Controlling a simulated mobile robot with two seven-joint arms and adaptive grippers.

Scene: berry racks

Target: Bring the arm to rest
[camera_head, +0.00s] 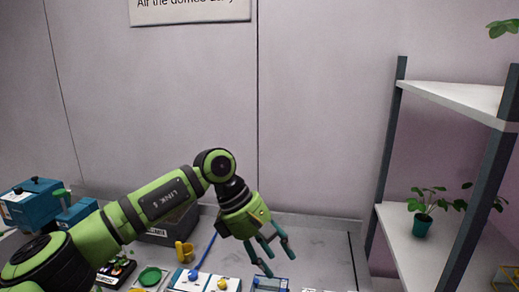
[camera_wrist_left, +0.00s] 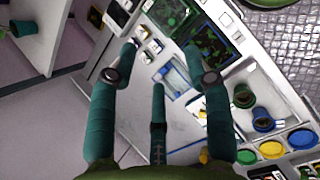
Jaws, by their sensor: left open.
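My left arm (camera_head: 160,197) comes in from the left in the head view and reaches over the grey bench. Its left gripper (camera_head: 278,262) points down over the bench with its teal fingers spread. In the left wrist view the left gripper (camera_wrist_left: 160,62) shows three fingers apart with nothing between them. Small trays and items on the bench lie beyond the fingertips. My right gripper is in neither view.
A shelf rack (camera_head: 413,240) with a potted plant (camera_head: 422,222) stands at the right. A dark crate (camera_head: 158,236), a yellow cup (camera_head: 184,252) and a blue machine (camera_head: 32,204) stand on the bench. The bench (camera_head: 325,240) is bare right of the gripper.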

